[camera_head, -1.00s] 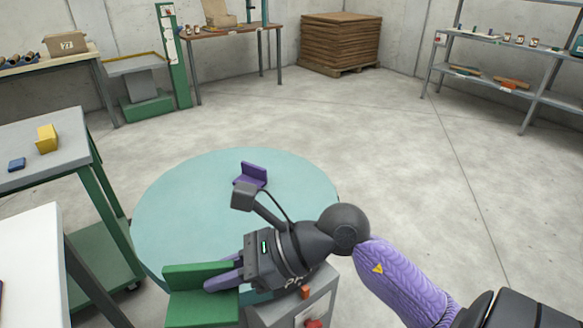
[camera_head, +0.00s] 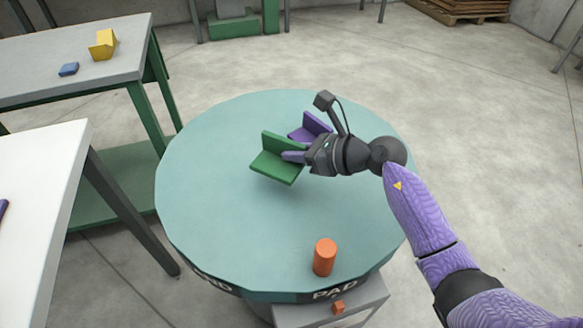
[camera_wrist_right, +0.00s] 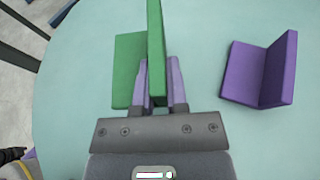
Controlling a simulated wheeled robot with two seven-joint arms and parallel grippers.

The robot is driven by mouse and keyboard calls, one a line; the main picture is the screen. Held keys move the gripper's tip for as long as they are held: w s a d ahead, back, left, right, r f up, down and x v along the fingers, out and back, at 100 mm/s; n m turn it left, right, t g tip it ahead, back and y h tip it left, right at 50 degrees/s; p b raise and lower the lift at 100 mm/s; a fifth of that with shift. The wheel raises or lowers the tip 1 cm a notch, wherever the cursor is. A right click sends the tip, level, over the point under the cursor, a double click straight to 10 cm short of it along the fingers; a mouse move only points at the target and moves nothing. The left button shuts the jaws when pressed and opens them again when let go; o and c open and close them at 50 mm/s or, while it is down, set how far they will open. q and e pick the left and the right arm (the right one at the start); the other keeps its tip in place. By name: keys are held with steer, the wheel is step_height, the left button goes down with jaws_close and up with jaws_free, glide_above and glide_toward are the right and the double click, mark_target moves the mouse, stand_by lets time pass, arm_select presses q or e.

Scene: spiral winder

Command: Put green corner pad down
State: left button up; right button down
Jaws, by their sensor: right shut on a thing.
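The green corner pad (camera_head: 278,168) is an L-shaped piece with two flat leaves. My right gripper (camera_head: 291,157) is shut on it over the round teal table (camera_head: 210,200). In the right wrist view the right gripper (camera_wrist_right: 160,85) has its purple fingers on both sides of the upright leaf of the green corner pad (camera_wrist_right: 128,70). I cannot tell whether the pad touches the table top. My left gripper is not in view.
A purple corner pad (camera_head: 312,124) stands on the table just behind the green one; it also shows in the right wrist view (camera_wrist_right: 245,72). An orange cylinder (camera_head: 325,257) stands near the table's front edge. The table's left part is clear. A grey bench (camera_head: 60,60) holds yellow and blue blocks.

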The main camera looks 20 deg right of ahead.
step_height(320, 180, down, 5)
steer(key=shift+f+b, duration=0.15)
steer(key=shift+b, duration=1)
steer(key=shift+r, duration=0.25)
steer(key=c, duration=0.7)
jaws_free()
steer(key=shift+o, duration=0.2)
